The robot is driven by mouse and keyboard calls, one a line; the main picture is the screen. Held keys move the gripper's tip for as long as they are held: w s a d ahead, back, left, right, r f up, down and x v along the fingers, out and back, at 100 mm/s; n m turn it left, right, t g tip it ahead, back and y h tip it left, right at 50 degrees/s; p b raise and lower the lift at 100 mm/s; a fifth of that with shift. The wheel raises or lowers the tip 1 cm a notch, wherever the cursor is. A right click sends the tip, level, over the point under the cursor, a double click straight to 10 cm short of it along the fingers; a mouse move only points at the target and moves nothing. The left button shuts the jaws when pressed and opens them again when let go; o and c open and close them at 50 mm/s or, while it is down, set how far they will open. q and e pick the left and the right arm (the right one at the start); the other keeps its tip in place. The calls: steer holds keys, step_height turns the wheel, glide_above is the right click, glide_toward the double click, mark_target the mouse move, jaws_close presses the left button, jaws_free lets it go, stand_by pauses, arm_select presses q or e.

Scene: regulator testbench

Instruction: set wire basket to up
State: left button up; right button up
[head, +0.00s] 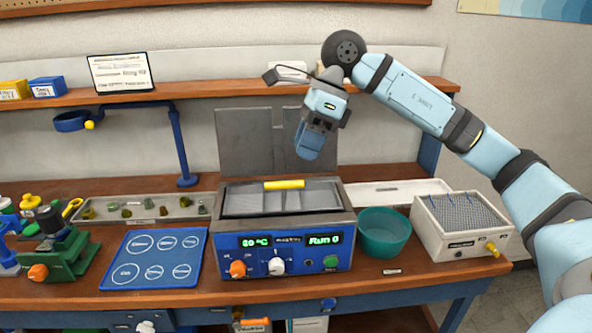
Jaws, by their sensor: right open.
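The wire basket appears to be the grey insert (258,199) in the open top of a blue-fronted bath (285,255). A yellow bar handle (284,184) lies across its back edge. The basket sits low, about level with the bath's rim; its mesh is too small to make out. My right gripper (312,148) is open and empty, pointing down above and behind the handle, clearly apart from it. My left gripper is out of view.
A teal bowl (383,236) and a white box with a grey grid top (462,218) stand right of the bath. A blue mat (155,257) lies to its left. Raised grey panels (245,141) stand behind it, below a wooden shelf (215,89).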

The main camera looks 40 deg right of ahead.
steer(key=v, duration=0.6)
stand_by(0.5)
